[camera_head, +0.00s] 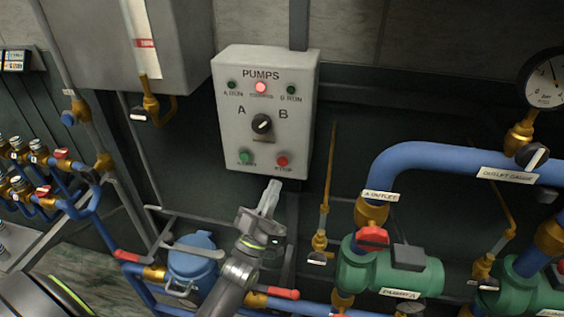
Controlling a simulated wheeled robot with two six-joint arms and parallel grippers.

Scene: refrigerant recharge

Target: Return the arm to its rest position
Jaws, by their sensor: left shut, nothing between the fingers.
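My left gripper (270,197) is raised in front of the wall, just below the grey pump control box (228,135). Its fingers are together and hold nothing. The fingertips sit close under the red stop button (282,160) in the picture; I cannot tell whether they touch the box. The box carries a black A/B selector knob (262,124), a green button (245,157) and a lit red lamp (261,87) between two dark lamps. My right gripper is not in view.
Blue pipes (440,158) with a pressure gauge (545,80) stand at the right, above green pumps (365,275). A blue-lidded canister (192,262) and red-handled valves (130,256) are low at the left. A grey tank (185,40) hangs upper left.

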